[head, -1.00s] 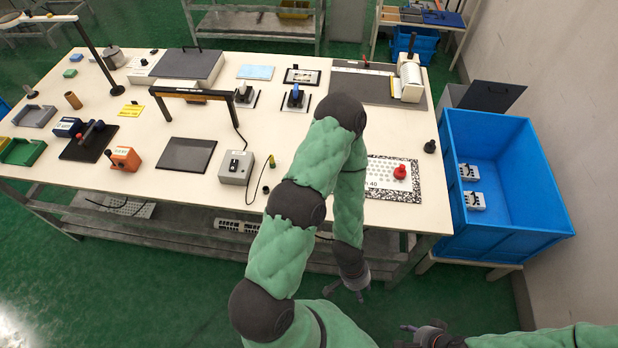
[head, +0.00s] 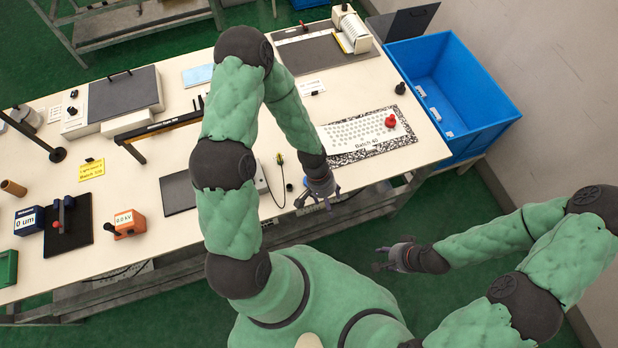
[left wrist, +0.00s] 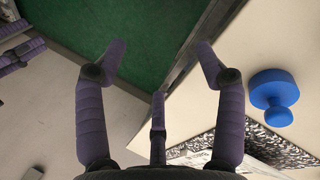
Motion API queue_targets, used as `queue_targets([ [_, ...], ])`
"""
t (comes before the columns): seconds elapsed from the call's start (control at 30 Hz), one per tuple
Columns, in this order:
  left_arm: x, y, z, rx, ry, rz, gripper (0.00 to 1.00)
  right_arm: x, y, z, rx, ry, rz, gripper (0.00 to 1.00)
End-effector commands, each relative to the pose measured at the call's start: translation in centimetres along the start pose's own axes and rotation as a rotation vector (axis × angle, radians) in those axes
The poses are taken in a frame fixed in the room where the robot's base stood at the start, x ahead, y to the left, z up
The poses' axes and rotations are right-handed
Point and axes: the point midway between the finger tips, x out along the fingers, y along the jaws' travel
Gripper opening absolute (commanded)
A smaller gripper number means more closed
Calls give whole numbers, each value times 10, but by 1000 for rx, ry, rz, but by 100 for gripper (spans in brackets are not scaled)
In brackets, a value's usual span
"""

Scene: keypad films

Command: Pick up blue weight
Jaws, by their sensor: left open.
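The blue weight (left wrist: 272,98), a round disc with a knob, stands on the pale table at the right of the left wrist view. It lies beside the speckled border of a sheet. I cannot make it out in the head view, where my left arm covers part of the table. My left gripper (left wrist: 161,52) is open and empty, its fingers over the table edge and floor, apart from the weight. In the head view, my left gripper (head: 322,192) is at the table's front edge. My right gripper (head: 380,258) is off the table at the right, fingers apart and empty.
A red weight (head: 390,121) sits on the white keypad film (head: 350,133) on the speckled sheet. A black weight (head: 400,88) stands behind it. A blue bin (head: 497,110) adjoins the table's right end. An orange block (head: 126,223) is at left.

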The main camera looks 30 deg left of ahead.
Motion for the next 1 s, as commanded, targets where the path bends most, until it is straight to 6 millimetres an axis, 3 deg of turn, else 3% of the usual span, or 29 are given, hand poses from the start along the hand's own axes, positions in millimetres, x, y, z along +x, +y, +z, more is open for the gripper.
queue_targets([
  [0.1,-33,-12,-28,27,-3,-73,70,0,0,-1,1,2,0,40],
  [0.3,-87,-37,-58,34,-11,-225,70,0,0,-1,1,2,0,40],
  [0.5,-115,-52,-69,20,-10,-308,70,0,0,-1,0,1,0,40],
  [0.67,-107,-57,-69,17,-15,-319,70,2,1,0,0,1,0,40],
  [1.0,-65,-71,-69,17,-13,-316,70,7,2,-1,0,1,0,40],
])
